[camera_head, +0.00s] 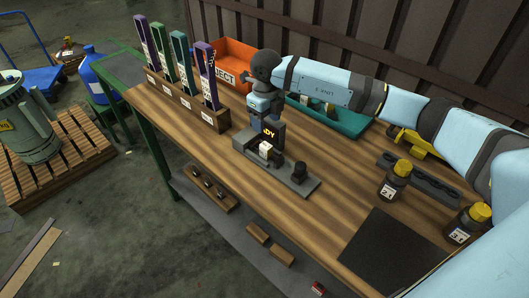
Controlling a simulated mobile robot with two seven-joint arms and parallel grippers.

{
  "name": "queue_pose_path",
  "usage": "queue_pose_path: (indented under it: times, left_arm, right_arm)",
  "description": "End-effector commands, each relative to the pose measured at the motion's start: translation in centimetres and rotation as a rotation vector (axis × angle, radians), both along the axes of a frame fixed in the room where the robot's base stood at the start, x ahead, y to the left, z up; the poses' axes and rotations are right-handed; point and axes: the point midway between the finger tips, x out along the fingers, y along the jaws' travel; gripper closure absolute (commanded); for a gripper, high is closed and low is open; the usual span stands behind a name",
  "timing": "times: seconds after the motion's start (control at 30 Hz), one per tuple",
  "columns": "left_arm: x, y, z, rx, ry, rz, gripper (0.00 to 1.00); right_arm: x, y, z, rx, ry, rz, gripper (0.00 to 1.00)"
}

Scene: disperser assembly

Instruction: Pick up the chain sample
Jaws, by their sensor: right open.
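I cannot single out the chain sample for certain. A small pale block (265,148) sits on a dark grey fixture (300,185) in the middle of the bench, beneath a small display that reads "DY". My right arm reaches in from the right, and my right gripper (262,112) points down just above and behind this display. It is open, and its fingertips are partly hidden and too small to make out clearly. My left gripper is not in view.
The wooden bench (340,205) carries a wooden rack (190,103) with tall coloured holders, an orange reject bin (236,57), a green tray (335,120), yellow-capped bottles (393,181) and a black mat (385,250). A wooden block with dark pieces (207,188) lies near the front, lower down.

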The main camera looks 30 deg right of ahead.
Motion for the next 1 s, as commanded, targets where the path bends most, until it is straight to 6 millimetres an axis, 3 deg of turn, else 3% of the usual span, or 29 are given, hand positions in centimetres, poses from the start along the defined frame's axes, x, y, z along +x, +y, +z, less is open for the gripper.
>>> queue_pose_path:
  times: [0.13,0.47,0.7,0.97,1.0]
  left_arm:
    - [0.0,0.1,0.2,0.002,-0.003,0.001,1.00]
    - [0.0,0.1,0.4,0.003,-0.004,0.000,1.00]
    - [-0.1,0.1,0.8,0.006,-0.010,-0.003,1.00]
    - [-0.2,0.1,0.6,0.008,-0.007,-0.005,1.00]
    - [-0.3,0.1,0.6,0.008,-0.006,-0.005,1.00]
  right_arm:
    - [-0.1,0.0,-2.6,0.000,0.003,-0.001,0.40]
    - [-0.2,0.1,-4.9,0.001,0.003,0.001,0.40]
    - [-0.3,0.2,-8.3,0.003,0.002,-0.001,0.40]
    - [-0.2,0.1,-9.0,0.002,0.000,0.001,0.40]
    - [-0.2,0.1,-9.0,0.002,0.000,0.001,0.47]
